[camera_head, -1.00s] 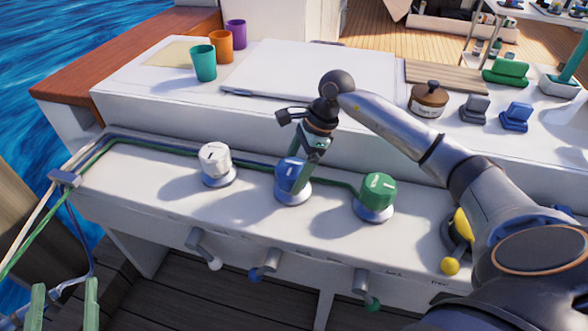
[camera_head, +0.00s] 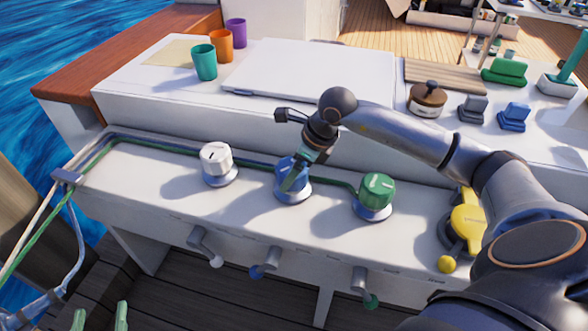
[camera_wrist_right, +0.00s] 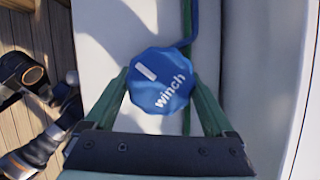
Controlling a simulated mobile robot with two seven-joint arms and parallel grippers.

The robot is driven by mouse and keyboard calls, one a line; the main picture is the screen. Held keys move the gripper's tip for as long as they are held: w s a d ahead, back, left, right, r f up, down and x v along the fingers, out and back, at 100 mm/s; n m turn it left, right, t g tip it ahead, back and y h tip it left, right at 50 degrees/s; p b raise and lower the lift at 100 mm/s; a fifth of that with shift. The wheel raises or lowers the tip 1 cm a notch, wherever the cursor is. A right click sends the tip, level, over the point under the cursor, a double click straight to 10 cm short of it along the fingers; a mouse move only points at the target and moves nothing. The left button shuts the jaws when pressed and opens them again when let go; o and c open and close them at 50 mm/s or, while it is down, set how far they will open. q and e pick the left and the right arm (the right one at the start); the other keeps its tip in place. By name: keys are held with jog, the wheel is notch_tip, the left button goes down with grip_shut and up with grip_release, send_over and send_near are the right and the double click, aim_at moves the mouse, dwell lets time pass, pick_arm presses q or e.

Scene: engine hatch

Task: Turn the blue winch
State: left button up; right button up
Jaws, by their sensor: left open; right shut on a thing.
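The blue winch (camera_head: 291,175) is a round knob on a metal base, between a white and a green knob on the white ledge. My right gripper (camera_head: 296,174) comes down on it from above. In the right wrist view the blue winch (camera_wrist_right: 160,80) shows its white bar mark and the word "winch". The green fingers of the right gripper (camera_wrist_right: 160,95) are shut on it, one on each side. My left gripper (camera_head: 100,318) is at the bottom left edge, its green fingertips apart and empty, mostly out of frame.
The white knob (camera_head: 216,163) stands left of the blue one and the green knob (camera_head: 375,194) right. A yellow winch (camera_head: 467,222) is farther right. Crank handles (camera_head: 270,262) stick out below the ledge. Cups (camera_head: 204,62) and a white hatch (camera_head: 315,70) are behind.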

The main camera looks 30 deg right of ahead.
pick_arm(q)
jog(key=shift+f, duration=0.1)
pick_arm(e)
jog(key=shift+m, duration=0.3)
jog(key=o, duration=1.1)
jog(key=shift+s+r, duration=0.1)
jog(key=shift+r, duration=0.15)
pick_arm(q)
jog(key=s+f+n+g+y+p, duration=0.1)
jog(key=s+f+g, duration=0.4)
jog(key=f, duration=0.6)
jog(key=shift+f+p, duration=0.15)
jog(key=shift+p, duration=0.4)
pick_arm(e)
jog(key=shift+v, duration=6.05)
pick_arm(q)
jog(key=shift+s, duration=0.15)
pick_arm(e)
jog(key=shift+s, duration=0.15)
